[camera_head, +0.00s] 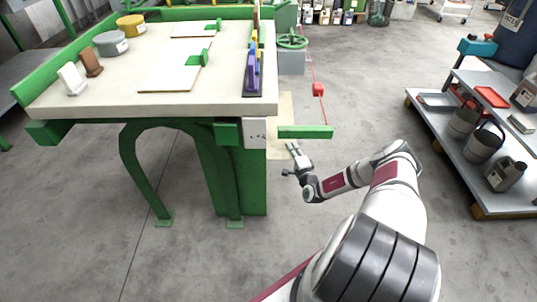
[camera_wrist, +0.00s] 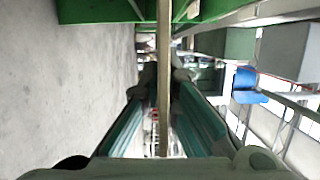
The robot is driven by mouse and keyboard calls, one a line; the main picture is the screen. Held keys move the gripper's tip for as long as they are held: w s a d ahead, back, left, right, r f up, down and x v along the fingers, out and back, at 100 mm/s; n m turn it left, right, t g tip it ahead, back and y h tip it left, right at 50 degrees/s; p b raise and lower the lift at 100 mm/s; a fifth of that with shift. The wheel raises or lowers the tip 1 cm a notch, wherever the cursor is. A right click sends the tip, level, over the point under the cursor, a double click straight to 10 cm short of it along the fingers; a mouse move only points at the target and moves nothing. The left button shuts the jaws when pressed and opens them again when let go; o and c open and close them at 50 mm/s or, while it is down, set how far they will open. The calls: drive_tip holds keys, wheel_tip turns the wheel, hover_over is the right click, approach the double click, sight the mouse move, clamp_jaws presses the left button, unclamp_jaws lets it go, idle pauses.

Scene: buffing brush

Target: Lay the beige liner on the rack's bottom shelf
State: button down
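The beige liner (camera_head: 286,108) is a thin flat sheet, seen partly behind the workbench's right end and a green bar. In the wrist view the liner (camera_wrist: 163,60) shows edge-on as a narrow upright strip between the fingers. My gripper (camera_head: 292,147) is at the liner's lower edge, beside the bench. In the wrist view the gripper's fingers (camera_wrist: 163,85) close in on both sides of the strip and appear to grip it. A grey metal rack stands at the right; its bottom shelf (camera_head: 437,127) carries buckets and a can.
The green workbench (camera_head: 200,98) holds tins, brushes and boards. A green bar (camera_head: 305,132) juts from its right end near my gripper. On the rack are buckets (camera_head: 484,143), a grey can (camera_head: 505,174) and a red tray (camera_head: 492,97). Open floor (camera_head: 360,110) lies between bench and rack.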

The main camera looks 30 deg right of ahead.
sight(272, 148)
drive_tip(key=w+a, duration=0.1)
drive_tip(key=a, duration=0.1)
drive_tip(key=w+a+b, duration=0.1)
drive_tip(key=w+a, duration=0.1)
drive_tip(key=w+a+b, duration=0.1)
drive_tip(key=a, duration=0.1)
drive_tip(key=shift+w+a, duration=0.3)
drive_tip(key=shift+a, duration=0.05)
drive_tip(key=shift+w+a+f+b, duration=0.1)
drive_tip(key=shift+a+f+b, duration=0.05)
drive_tip(key=shift+f+b, duration=1.2)
drive_tip(key=shift+f, duration=0.4)
drive_tip(key=shift+f, duration=0.15)
drive_tip(key=c, duration=1.8)
unclamp_jaws()
